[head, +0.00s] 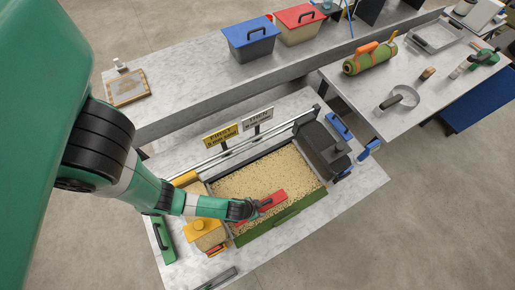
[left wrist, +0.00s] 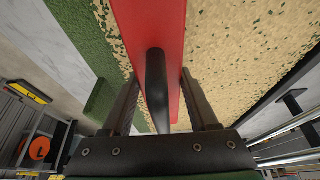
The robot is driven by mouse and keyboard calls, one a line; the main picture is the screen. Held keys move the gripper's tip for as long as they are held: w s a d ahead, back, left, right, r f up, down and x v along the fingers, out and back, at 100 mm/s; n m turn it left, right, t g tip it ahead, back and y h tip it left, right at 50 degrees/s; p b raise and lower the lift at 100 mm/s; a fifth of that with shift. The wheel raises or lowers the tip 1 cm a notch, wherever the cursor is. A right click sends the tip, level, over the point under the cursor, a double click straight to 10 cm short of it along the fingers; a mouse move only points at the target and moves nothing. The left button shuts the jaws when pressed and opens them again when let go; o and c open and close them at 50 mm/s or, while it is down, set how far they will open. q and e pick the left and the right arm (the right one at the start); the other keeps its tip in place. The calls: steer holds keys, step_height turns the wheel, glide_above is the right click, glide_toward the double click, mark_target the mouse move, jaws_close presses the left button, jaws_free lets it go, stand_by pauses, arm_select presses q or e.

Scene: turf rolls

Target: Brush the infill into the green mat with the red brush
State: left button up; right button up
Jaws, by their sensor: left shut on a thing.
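The red brush (head: 273,200) lies across the infill near the front edge of the green mat (head: 284,215). My left gripper (head: 252,208) is shut on the brush's black handle, which shows between the fingers in the left wrist view (left wrist: 155,75). Tan infill (head: 252,178) covers nearly all of the mat inside a grey-framed tray. In the left wrist view, green flecks show through the infill (left wrist: 240,45) on the right, and a bare green strip (left wrist: 65,25) runs along the left. The bristles are hidden. My right gripper is not in view.
A dark grey box (head: 322,146) stands at the tray's right end. A yellow-lidded container (head: 206,233) and a green tool (head: 162,240) are at the left front. Signs (head: 221,135) stand behind the tray. Blue and red lidded bins (head: 250,40) stand on the back bench.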

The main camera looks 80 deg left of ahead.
mark_target(283, 194)
arm_select(q)
steer(key=w+a+b, duration=0.1)
steer(key=w+a, duration=0.1)
steer(key=w, duration=0.2)
steer(key=w+a+b, duration=0.2)
steer(key=w, duration=0.3)
steer(key=w+a+b, duration=0.1)
steer(key=w, duration=0.4)
steer(key=shift+a+b, duration=0.4)
steer(key=shift+s+d+r+p, duration=0.1)
steer(key=shift+s+d+p, duration=0.05)
steer(key=shift+s+p, duration=0.2)
steer(key=shift+s+d+p, duration=0.35)
steer(key=shift+s+p, duration=0.2)
steer(key=shift+s, duration=0.25)
steer(key=shift+s+d, duration=0.15)
steer(key=shift+s, duration=0.25)
steer(key=shift+w, duration=0.15)
